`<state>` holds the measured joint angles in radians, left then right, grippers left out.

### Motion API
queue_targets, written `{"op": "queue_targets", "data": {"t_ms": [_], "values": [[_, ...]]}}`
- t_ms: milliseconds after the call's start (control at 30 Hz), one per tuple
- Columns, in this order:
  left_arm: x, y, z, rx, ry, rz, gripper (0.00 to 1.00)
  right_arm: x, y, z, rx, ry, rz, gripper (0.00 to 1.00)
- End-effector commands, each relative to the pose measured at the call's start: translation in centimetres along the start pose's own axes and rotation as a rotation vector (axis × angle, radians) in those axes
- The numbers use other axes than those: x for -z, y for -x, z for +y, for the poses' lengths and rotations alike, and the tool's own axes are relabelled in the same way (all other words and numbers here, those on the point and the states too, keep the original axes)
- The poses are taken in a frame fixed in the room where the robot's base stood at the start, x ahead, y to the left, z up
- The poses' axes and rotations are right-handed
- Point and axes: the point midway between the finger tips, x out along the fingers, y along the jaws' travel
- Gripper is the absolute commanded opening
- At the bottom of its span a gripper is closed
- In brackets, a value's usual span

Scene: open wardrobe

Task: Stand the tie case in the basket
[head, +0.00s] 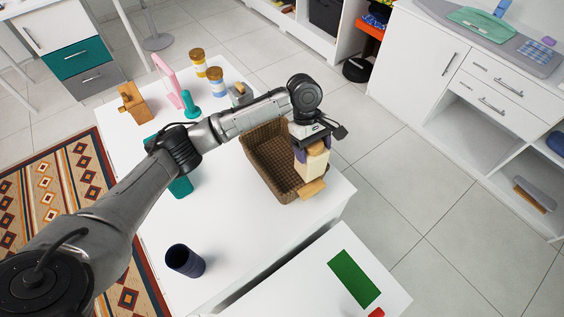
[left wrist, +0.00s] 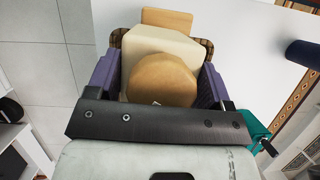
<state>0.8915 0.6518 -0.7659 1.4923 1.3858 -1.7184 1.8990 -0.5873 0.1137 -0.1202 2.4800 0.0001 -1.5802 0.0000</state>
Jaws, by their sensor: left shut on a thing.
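The tie case (head: 311,168) is a cream, upright-looking block with a round tan top. My left gripper (head: 314,151) is shut on it from above, with purple fingers on two opposite sides. The left wrist view shows the case (left wrist: 165,47) between the fingers (left wrist: 160,78). The brown woven basket (head: 262,163) stands on the white table, and the case is at its right end. Whether the case's base touches the basket floor is hidden. A tan wooden piece (head: 312,189) shows at the basket's near right rim. My right gripper is not in view.
A navy cup (head: 185,261) stands at the table front. A teal item (head: 181,187) lies partly under my arm. Jars (head: 215,80), a pink item (head: 170,85) and a wooden block (head: 132,103) stand at the back. The table between cup and basket is clear.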

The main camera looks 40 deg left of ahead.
Motion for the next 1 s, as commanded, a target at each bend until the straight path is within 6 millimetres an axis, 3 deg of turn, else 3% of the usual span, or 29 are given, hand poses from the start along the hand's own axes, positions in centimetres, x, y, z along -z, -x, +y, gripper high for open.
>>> {"op": "queue_targets", "data": {"t_ms": [533,700,1000], "values": [[11.3,-2.0,-1.9,-0.017,0.040,0.002,0.31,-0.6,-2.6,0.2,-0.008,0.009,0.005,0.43],[13.1,-2.1,-2.1,-0.017,0.037,0.000,0.31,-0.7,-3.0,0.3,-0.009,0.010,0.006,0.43],[14.0,-3.0,-2.3,-0.015,0.036,0.000,0.31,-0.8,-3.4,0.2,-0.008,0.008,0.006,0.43]]}}
